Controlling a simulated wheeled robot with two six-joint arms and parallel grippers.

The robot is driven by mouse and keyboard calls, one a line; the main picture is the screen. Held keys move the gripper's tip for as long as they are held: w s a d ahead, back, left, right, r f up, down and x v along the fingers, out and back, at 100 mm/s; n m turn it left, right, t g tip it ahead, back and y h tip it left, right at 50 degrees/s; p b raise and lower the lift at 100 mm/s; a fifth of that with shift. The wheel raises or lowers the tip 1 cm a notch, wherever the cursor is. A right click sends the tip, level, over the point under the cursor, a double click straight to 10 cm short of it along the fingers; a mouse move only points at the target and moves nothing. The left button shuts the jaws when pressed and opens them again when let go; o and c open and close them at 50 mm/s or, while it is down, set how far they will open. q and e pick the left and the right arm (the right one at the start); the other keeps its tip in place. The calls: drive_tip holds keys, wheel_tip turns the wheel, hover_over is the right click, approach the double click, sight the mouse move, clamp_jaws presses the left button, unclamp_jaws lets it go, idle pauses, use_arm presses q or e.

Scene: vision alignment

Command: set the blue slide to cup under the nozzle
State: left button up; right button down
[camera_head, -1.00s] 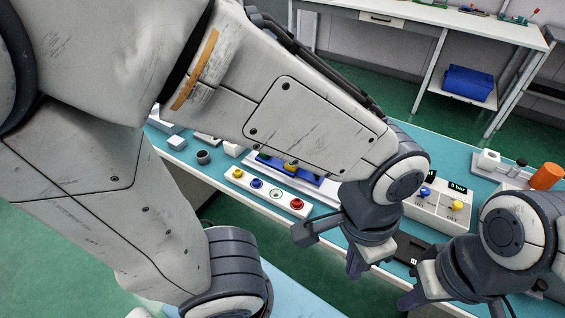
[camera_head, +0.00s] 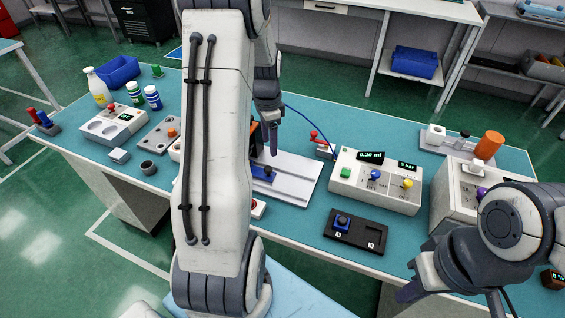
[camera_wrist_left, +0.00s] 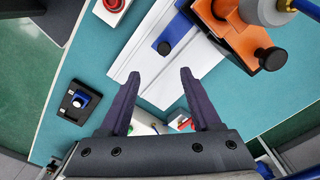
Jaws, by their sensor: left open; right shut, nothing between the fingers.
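The blue slide (camera_head: 263,173) sits on a white rail plate (camera_head: 292,178) at the middle of the bench, partly hidden by my left arm. In the left wrist view, the blue slide (camera_wrist_left: 176,32) has a dark knob and lies ahead of the fingertips. My left gripper (camera_head: 271,140) is above the rail, open and empty; its fingers (camera_wrist_left: 158,74) stand apart over the plate. An orange block (camera_wrist_left: 238,32) with a dark knob is beside the rail, with a blue and grey part above it. I cannot make out nozzle or cup. My right gripper (camera_head: 418,284) is shut and empty at the bench's front.
A control box with displays (camera_head: 376,180) stands right of the rail. A black tray (camera_head: 356,232) with a blue-knobbed piece lies in front of it. A red-handled lever (camera_head: 318,143) is behind the rail. Bottles (camera_head: 152,97) and small fixtures fill the left bench.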

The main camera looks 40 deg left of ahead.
sight(268, 168)
use_arm(q)
drive_tip(key=f, duration=0.7)
drive_tip(key=a+f+p, duration=0.1)
drive_tip(key=f, duration=0.3)
drive_tip(key=shift+r, duration=0.1)
clamp_jaws()
idle(1.1)
